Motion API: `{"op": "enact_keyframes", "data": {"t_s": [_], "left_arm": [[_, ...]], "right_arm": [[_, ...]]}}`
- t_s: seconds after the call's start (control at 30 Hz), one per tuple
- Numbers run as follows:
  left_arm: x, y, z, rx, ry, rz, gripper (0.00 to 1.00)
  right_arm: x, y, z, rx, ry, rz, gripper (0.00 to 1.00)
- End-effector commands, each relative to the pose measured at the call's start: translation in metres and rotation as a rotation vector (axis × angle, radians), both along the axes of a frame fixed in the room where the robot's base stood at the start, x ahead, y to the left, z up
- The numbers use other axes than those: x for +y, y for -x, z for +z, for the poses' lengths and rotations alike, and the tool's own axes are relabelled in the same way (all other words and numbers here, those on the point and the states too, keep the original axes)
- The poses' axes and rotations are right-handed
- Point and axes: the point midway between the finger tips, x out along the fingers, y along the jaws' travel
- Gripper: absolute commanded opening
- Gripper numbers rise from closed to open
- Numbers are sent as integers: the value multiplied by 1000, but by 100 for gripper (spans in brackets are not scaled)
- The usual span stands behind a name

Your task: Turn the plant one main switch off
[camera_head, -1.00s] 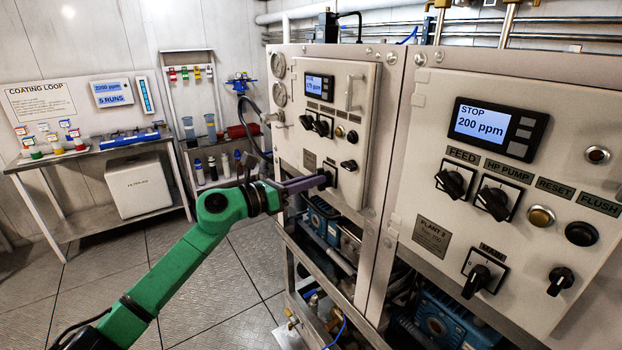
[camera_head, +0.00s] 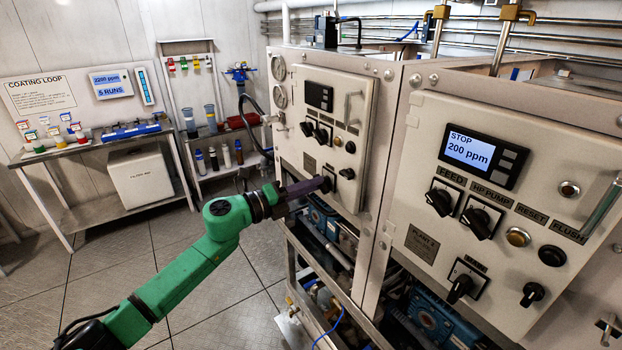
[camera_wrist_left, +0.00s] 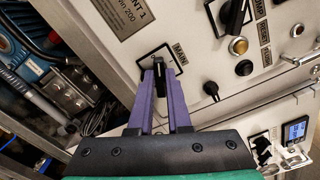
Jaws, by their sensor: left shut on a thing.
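The plant one panel (camera_head: 312,140) is the farther, left one in the head view, and its display (camera_head: 319,95) is dark. The plate reading "...NT 1" (camera_wrist_left: 122,12) shows in the left wrist view beside the main switch (camera_wrist_left: 159,72), a black knob on a pale square labelled MAIN. My left gripper (camera_head: 326,184) reaches the lower part of this panel. In the left wrist view its purple fingers (camera_wrist_left: 160,72) are shut on the knob, one on each side. In the head view the fingers hide the switch. My right gripper is not in view.
The plant 2 panel (camera_head: 490,200) stands nearer on the right, its display (camera_head: 478,153) lit with "STOP 200 ppm". Pumps and pipes (camera_head: 433,312) fill the open frame below. A bench (camera_head: 95,145) and a small shelf (camera_head: 215,135) stand at the back left. The floor between is clear.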

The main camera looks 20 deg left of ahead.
Motion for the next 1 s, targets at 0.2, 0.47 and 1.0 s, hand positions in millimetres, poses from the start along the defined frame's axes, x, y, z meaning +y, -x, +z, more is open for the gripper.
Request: {"op": "enact_keyframes", "data": {"t_s": [0.2, 0.47, 1.0], "left_arm": [[0, 0, 4, 122, 148, 1, 0], [0, 0, 2, 231, 278, 2, 0], [1, 0, 0, 296, 358, 2, 0]], "right_arm": [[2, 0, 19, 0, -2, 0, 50], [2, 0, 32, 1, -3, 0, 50], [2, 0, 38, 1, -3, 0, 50]]}}
